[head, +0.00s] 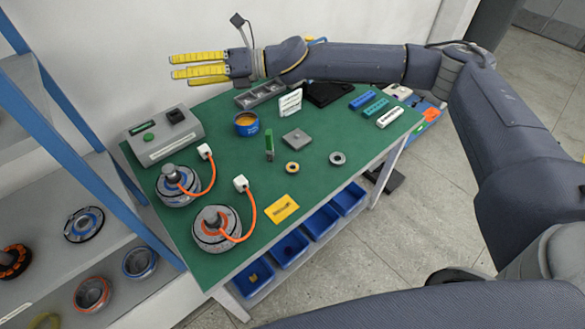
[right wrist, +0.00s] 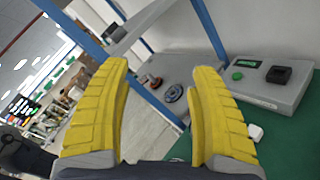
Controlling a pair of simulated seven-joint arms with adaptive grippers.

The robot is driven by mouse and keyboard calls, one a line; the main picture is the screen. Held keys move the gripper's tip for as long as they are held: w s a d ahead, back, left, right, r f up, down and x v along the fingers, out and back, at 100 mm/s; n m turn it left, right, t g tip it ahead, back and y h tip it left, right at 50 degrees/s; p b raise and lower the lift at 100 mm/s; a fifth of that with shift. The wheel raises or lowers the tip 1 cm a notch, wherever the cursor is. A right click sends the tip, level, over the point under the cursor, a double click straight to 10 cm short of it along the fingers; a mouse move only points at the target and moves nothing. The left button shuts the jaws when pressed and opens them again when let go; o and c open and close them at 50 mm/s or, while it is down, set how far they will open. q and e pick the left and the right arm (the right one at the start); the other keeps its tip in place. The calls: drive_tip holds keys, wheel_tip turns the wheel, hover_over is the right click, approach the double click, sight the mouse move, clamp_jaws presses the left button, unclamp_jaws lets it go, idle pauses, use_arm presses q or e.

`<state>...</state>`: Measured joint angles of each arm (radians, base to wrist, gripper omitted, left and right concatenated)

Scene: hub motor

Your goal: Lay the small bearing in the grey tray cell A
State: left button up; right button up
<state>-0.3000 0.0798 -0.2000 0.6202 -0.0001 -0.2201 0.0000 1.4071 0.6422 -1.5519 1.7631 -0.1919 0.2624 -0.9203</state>
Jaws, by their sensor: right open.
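The grey tray (head: 262,101) with several cells stands at the back of the green table; no cell letter is readable. Two small rings lie flat on the mat: a grey one (head: 332,159) and a dark one with an orange-yellow band (head: 287,168). I cannot tell for certain which is the small bearing. My right gripper (head: 185,70) is raised at the back left, above and beyond the table edge, left of the tray. Its yellow fingers (right wrist: 168,105) are spread with nothing between them. My left gripper is not in view.
A grey control box (head: 165,150), two motor hubs with orange cables (head: 216,235), a blue cup (head: 246,130) and a green upright block (head: 269,152) stand on the table. A grey square plate (head: 296,138) lies near the rings. A blue-framed shelf (head: 75,130) borders the left.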

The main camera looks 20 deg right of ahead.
drive_tip(key=w+d+m+t+h, duration=0.4)
drive_tip(key=w+m+t, duration=0.2)
drive_tip(key=w+m, duration=0.5)
drive_tip(key=m+g+h, duration=1)
drive_tip(key=m+h, duration=0.3)
drive_tip(key=m, duration=1)
hover_over(293, 166)
drive_tip(key=f, duration=3)
drive_tip(key=shift+s+a+f, duration=0.1)
drive_tip(key=shift+s+f, duration=0.25)
drive_tip(key=shift+s+a+f, duration=0.15)
drive_tip(key=shift+f, duration=2.55)
